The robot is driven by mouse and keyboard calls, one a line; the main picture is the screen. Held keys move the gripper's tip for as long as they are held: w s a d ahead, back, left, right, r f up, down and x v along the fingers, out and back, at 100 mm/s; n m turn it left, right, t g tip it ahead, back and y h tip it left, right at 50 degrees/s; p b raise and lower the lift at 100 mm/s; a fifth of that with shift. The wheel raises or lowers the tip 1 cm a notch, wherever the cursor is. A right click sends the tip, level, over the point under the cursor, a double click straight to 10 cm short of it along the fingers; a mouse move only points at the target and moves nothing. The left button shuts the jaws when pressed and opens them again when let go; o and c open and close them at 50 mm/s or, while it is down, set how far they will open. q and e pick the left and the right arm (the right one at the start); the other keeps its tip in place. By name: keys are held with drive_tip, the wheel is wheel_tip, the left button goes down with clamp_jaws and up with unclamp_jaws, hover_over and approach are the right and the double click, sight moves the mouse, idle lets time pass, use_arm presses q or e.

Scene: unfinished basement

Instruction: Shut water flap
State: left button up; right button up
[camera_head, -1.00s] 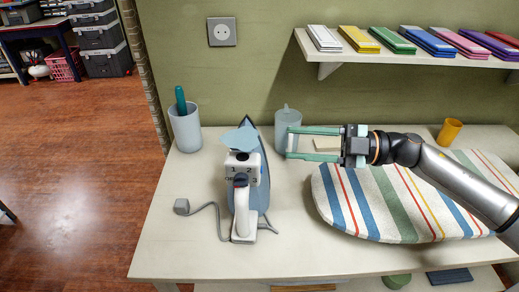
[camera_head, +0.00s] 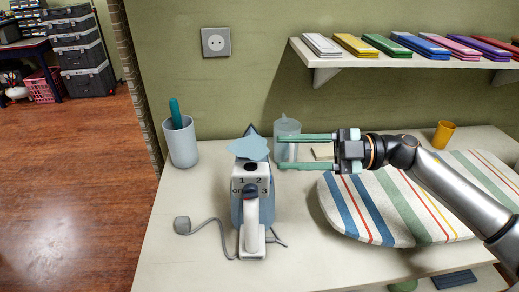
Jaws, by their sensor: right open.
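A blue and white iron (camera_head: 252,200) stands on the pale table with its handle and numbered dial facing me. The water flap (camera_head: 249,149) is a light blue, cloud-shaped plate at the top of the iron. It appears raised off the body, though its hinge is hidden. My right gripper (camera_head: 280,151) comes in from the right, its two green fingers pointing left. It is open and empty, with the fingertips just right of the flap and apart from it. My left gripper is not in view.
A translucent cup (camera_head: 287,133) stands behind the right gripper's fingers. A grey cup (camera_head: 181,144) with a teal item is at the left. A striped ironing board (camera_head: 400,210) lies under my right arm, and a yellow cup (camera_head: 444,134) stands behind. A shelf (camera_head: 330,70) overhangs the table.

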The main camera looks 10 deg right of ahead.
sight(250, 155)
drive_tip(key=a, duration=0.6)
drive_tip(key=shift+w+a, duration=0.1)
drive_tip(key=shift+w, duration=0.15)
drive_tip(key=shift+c, duration=0.2)
